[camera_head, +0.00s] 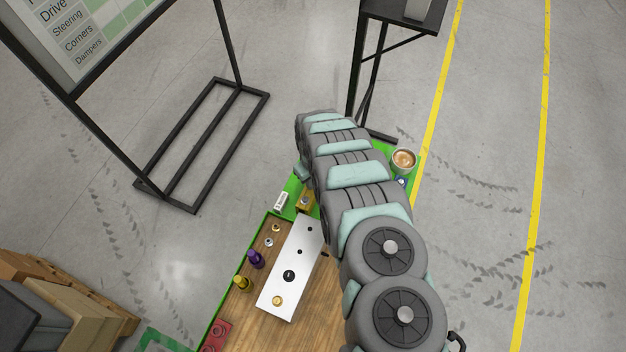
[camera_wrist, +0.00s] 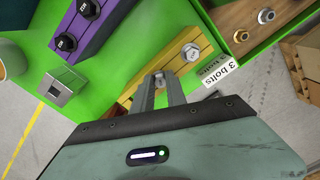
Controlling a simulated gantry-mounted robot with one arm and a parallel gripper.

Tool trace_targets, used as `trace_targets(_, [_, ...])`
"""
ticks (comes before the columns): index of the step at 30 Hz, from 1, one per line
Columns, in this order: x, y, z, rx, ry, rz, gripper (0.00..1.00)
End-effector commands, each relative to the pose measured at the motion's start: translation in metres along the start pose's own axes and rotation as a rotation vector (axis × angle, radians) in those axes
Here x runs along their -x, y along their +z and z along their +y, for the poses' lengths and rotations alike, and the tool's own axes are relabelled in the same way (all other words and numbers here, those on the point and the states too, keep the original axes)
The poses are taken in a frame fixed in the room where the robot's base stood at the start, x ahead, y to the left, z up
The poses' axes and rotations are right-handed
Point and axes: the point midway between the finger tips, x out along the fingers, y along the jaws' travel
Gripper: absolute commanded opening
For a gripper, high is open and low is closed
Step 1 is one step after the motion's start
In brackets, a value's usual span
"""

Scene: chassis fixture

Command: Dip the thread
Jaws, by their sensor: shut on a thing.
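My gripper (camera_wrist: 160,88) shows in the wrist view, its two grey fingers close together over the near end of a yellow block. A small grey bolt head (camera_wrist: 158,76) shows between the fingertips, and they are shut on it. Its thread is hidden, so I cannot tell whether it is in the block or clear of it. The yellow block (camera_wrist: 206,40) carries another silver bolt (camera_wrist: 190,52). A small square metal pot (camera_wrist: 62,88) with a dark top stands left of the gripper on the green surface. In the head view my arm hides the gripper.
A purple block (camera_wrist: 112,12) with dark bolts (camera_wrist: 67,43) lies beyond the pot. A "3 bolts" label (camera_wrist: 221,80) is right of the fingers. In the head view, a white plate (camera_head: 297,262) with holes lies on the wooden top, and a coffee cup (camera_head: 403,160) stands at the right edge.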

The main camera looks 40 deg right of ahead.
Motion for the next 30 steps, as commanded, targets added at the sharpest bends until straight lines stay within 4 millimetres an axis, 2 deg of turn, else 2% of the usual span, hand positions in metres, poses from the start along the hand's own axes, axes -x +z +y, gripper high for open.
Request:
trace_targets(1, [0.000,0.000,0.000,0.000,0.000,0.000,0.19])
trace_targets(10, [0.000,0.000,0.000,0.000,0.000,0.001,0.43])
trace_targets(20, [0.005,0.000,0.000,0.000,0.001,0.001,0.43])
trace_targets(30, [0.045,-0.001,0.001,0.000,0.001,0.002,0.43])
